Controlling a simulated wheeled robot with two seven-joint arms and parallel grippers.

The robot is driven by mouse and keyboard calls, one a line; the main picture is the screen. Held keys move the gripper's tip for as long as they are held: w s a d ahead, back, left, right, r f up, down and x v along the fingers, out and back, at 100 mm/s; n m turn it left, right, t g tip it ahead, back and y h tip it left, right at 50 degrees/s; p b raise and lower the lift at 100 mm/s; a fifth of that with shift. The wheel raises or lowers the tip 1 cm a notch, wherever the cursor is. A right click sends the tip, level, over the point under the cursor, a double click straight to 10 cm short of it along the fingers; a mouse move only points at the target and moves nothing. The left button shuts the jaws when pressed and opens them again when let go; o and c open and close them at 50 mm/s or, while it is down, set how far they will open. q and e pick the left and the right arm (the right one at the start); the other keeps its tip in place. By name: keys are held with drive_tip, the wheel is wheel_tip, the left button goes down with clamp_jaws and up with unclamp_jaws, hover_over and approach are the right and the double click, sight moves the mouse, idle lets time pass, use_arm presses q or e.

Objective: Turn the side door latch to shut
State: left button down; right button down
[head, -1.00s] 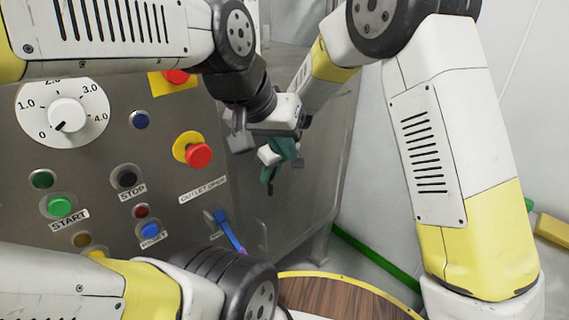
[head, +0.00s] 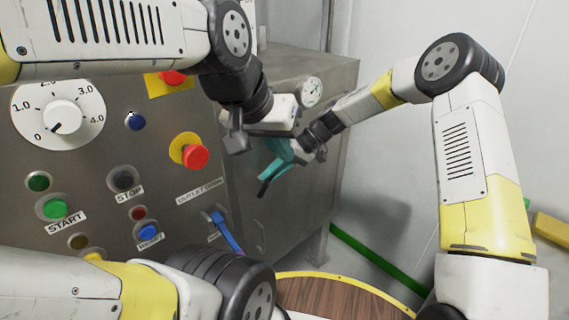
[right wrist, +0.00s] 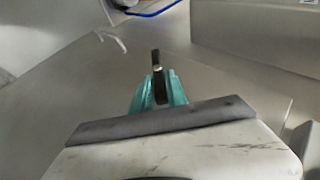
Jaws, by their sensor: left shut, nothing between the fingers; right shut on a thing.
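The side door latch, a slim black lever (head: 263,188), shows at the grey side panel of the machine (head: 300,205), slanting down to the left in the head view. My right gripper (head: 275,168), with teal fingers, is shut on it. In the right wrist view the black lever (right wrist: 157,70) stands between the teal fingers (right wrist: 158,92); its mount is not clearly visible. My left gripper (head: 237,140) is above and left of the right one, shut and empty, in front of the panel's corner. Its body partly hides the upper side panel.
The control panel at left has a dial (head: 62,115), a red emergency button (head: 194,156), and a blue lever (head: 226,234). A gauge (head: 310,91) is on the side panel. A round wooden top (head: 330,297) stands below. A green floor strip (head: 375,262) runs at right.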

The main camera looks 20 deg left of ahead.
drive_tip(key=g+y, duration=0.2)
drive_tip(key=f+m+g+y, duration=0.1)
drive_tip(key=shift+w+d, duration=0.2)
drive_tip(key=shift+w, duration=0.2)
drive_tip(key=m+g+y, duration=0.1)
drive_tip(key=f+g+y, duration=0.1)
drive_tip(key=g+y, duration=0.1)
drive_tip(key=shift+m, duration=0.4)
drive_tip(key=shift+f+g, duration=0.1)
drive_tip(key=shift+g, duration=0.2)
drive_tip(key=c, duration=1.3)
unclamp_jaws()
drive_tip(key=v, duration=0.8)
drive_tip(key=shift+s+f, duration=0.1)
